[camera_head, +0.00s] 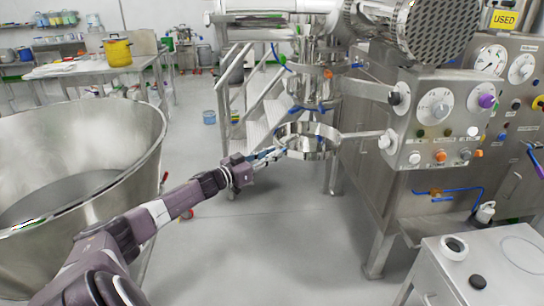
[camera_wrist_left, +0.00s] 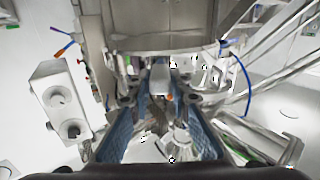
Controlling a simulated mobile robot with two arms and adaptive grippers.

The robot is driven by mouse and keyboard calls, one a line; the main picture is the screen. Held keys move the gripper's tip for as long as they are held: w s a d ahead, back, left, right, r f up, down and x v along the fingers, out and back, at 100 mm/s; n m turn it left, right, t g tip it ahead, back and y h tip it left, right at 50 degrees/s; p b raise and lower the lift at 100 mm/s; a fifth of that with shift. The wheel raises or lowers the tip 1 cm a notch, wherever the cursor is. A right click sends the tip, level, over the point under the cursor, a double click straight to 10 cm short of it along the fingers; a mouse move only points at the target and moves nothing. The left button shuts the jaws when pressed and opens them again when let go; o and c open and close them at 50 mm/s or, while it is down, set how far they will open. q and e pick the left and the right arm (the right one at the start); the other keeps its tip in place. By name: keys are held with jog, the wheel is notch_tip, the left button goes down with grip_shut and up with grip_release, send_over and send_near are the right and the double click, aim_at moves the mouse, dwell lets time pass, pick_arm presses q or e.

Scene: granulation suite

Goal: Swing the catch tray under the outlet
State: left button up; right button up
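The catch tray (camera_head: 307,150) is a round, shiny metal ring-shaped pan on a horizontal arm (camera_head: 360,134) from the machine's front panel. The outlet (camera_head: 312,92) is the steel spout above it, with the tray looking roughly beneath; exact alignment is hard to judge. My left gripper (camera_head: 270,155) is at the tray's left side, pointing at its rim. In the left wrist view its blue fingers (camera_wrist_left: 160,108) are spread apart, with a pale block (camera_wrist_left: 159,78), perhaps the tray's handle, between or beyond the tips. Contact cannot be made out. My right gripper is not in view.
A large steel bowl (camera_head: 130,118) stands at the left. The machine's panel (camera_head: 440,130) with dials and knobs is at the right, above a low white table (camera_head: 450,285). Steps (camera_head: 262,110) stand behind the tray. The floor below my left arm is clear.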

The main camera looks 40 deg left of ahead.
pick_arm(q)
jog(key=o, duration=0.3)
jog(key=shift+w, duration=0.1)
jog(key=shift+s+a, duration=0.1)
jog(key=shift+s, duration=0.1)
jog(key=shift+s+a, duration=0.2)
jog(key=shift+s, duration=2.75)
jog(key=shift+s+a, duration=0.2)
jog(key=shift+s, duration=2.7)
jog(key=shift+f, duration=0.15)
